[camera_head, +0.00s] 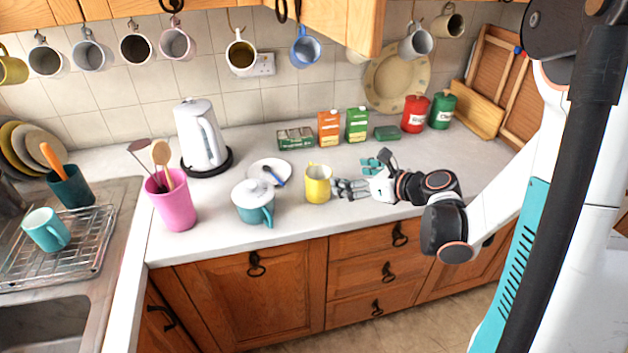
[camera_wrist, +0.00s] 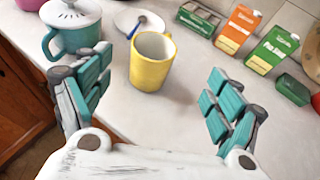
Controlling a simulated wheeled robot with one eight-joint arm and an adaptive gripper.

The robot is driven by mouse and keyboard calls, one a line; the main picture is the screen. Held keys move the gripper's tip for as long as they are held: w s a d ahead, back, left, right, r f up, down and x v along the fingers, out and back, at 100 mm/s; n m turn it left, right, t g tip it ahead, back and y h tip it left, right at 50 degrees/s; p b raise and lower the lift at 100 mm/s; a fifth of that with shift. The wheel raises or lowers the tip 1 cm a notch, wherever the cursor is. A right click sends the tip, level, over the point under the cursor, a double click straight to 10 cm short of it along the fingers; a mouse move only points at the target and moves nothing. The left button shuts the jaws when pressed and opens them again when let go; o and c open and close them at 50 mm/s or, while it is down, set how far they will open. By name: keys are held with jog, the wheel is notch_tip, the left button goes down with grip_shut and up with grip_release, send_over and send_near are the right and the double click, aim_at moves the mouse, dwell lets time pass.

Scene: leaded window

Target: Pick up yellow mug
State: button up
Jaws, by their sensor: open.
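The yellow mug (camera_head: 318,184) stands upright on the white counter, near its front edge. My gripper (camera_head: 358,176) is just to its right in the head view, with its fingers pointing at the mug. In the wrist view the yellow mug (camera_wrist: 152,62) stands ahead of my open gripper (camera_wrist: 155,100), between the lines of the two teal-padded fingers. The fingers are spread wide and nothing is held. Another yellow mug (camera_head: 12,69) hangs at the far left under the cupboard.
A teal lidded pot (camera_head: 255,203) stands left of the mug, close to my left finger in the wrist view. A white saucer (camera_head: 285,166) lies behind. Cartons (camera_head: 329,128) and a green tin (camera_head: 387,133) stand at the back.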

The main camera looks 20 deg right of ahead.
jog(key=b, duration=0.2)
send_near(311, 170)
jog(key=w, duration=0.2)
jog(key=x, duration=0.2)
jog(key=b+x, duration=0.1)
jog(key=x, duration=0.1)
jog(key=f+x, duration=0.1)
jog(key=shift+a+f+b, duration=0.1)
jog(key=shift+a+b, duration=0.25)
jog(key=shift+a, duration=0.15)
jog(key=shift+s, duration=0.1)
jog(key=c, duration=1.8)
